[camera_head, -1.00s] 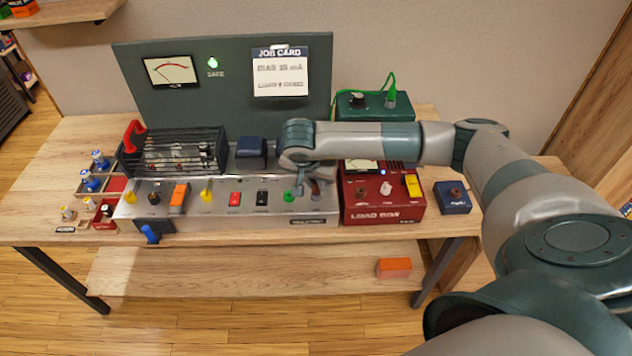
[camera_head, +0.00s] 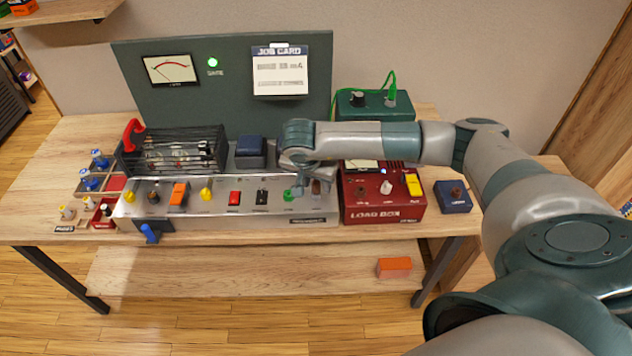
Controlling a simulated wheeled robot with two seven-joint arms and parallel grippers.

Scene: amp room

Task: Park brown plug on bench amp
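The bench amp (camera_head: 220,209) is a long silver chassis with a row of coloured knobs, switches and plugs along its front panel. A brown plug (camera_head: 316,187) stands at the right end of that panel, partly under my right gripper. My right gripper (camera_head: 306,178) reaches in from the right and points down over this end, close to the brown plug and a green plug (camera_head: 289,195). Its fingers are small and partly hidden, so I cannot tell whether they hold the plug. My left gripper is out of view.
The red load box (camera_head: 384,214) stands right of the amp, with a small blue box (camera_head: 453,197) beyond it. A black cage (camera_head: 178,150) is behind the amp's left side. Blue-topped parts (camera_head: 91,180) sit in trays at left. A green box (camera_head: 372,106) stands behind.

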